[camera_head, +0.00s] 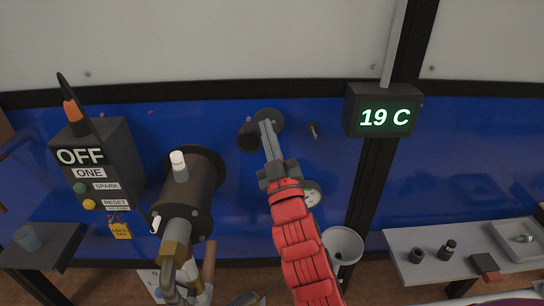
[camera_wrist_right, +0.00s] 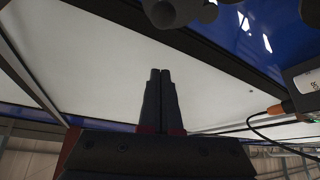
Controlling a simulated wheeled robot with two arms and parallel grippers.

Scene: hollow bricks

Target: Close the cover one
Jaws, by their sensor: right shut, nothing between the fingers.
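My right gripper (camera_head: 266,126) reaches up from the bottom with its red-sleeved arm, in front of the blue wall. Its two fingers are together and empty; they also show shut in the right wrist view (camera_wrist_right: 160,72). In the head view its tips overlap a dark round disc (camera_head: 270,116); I cannot tell whether they touch it. A short dark cylinder (camera_head: 248,136) sits just left of the tips. I cannot tell which of these is cover one, or whether it is open. A control box (camera_head: 118,150) at left carries labels OFF and ONE. My left gripper does not show.
A large dark burner (camera_head: 197,192) with a pipe juts out left of my right arm. A gauge (camera_head: 313,193) and a white funnel (camera_head: 343,245) are close on its right. A display (camera_head: 383,110) reads 19 C. A shelf (camera_head: 440,236) with small parts stands at right.

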